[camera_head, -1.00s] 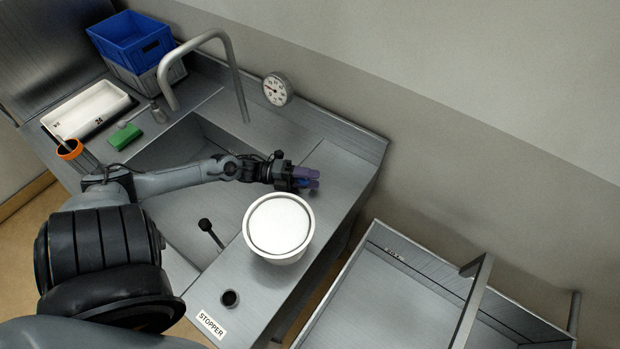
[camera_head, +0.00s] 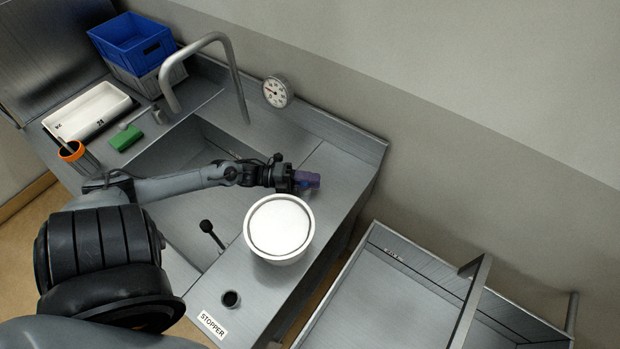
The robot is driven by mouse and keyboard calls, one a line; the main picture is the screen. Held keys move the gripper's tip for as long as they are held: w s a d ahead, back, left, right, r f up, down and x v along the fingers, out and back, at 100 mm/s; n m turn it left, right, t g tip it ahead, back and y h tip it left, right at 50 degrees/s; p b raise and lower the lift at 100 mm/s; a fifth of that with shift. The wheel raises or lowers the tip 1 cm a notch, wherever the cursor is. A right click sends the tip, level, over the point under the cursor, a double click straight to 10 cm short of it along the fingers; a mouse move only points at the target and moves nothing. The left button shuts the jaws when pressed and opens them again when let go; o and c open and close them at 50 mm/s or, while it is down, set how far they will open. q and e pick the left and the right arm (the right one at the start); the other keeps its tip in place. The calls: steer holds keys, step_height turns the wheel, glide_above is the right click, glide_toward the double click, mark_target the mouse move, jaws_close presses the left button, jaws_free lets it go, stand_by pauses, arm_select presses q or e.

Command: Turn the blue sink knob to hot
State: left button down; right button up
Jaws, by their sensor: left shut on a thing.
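My left arm reaches across the sink from the left. My left gripper (camera_head: 307,180), with purple-blue fingers, is at the counter right of the basin, just behind the white round tub. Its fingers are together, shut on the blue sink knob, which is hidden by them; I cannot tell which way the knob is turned. The sink faucet (camera_head: 234,75) arches over the basin behind my arm. My right gripper is not in view.
The white tub (camera_head: 279,228) stands close in front of my left gripper. A black-knobbed lever (camera_head: 207,227) rises left of it, and a round dial gauge (camera_head: 277,91) is on the back wall. Blue crate (camera_head: 132,42), white tray (camera_head: 92,110) and green sponge (camera_head: 126,137) are at the left.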

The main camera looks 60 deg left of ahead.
arm_select(q)
steer(key=n+y+p, duration=0.1)
steer(key=t+y+p, duration=0.1)
steer(key=n+t+y+p, duration=0.1)
steer(key=shift+w+a+r+n+y+p, duration=0.1)
steer(key=shift+a+r+n+y+p, duration=0.05)
steer(key=shift+r+n+y+p, duration=0.2)
steer(key=shift+w+a+f+n+t+y+p, duration=0.1)
steer(key=shift+n+t+y+p, duration=0.1)
steer(key=shift+n+y+p, duration=0.4)
steer(key=shift+s+a+f+n+t+y+p, duration=0.15)
steer(key=shift+n+y+p, duration=0.25)
steer(key=shift+y, duration=0.45)
steer(key=shift+w+f+n+t+y+p, duration=0.15)
steer(key=shift+n+t+y+p, duration=0.1)
steer(key=shift+n+y+p, duration=0.35)
steer(key=c, duration=1)
jaws_free()
steer(key=shift+c, duration=0.2)
steer(key=shift+s, duration=0.2)
steer(key=shift+s+a+r, duration=0.1)
steer(key=shift+s, duration=0.2)
steer(key=s, duration=0.1)
steer(key=s+p, duration=0.1)
steer(key=s, duration=0.1)
steer(key=s+p, duration=0.1)
steer(key=s, duration=0.1)
steer(key=shift+s+a, duration=0.25)
steer(key=shift+a, duration=0.15)
steer(key=shift+s, duration=0.55)
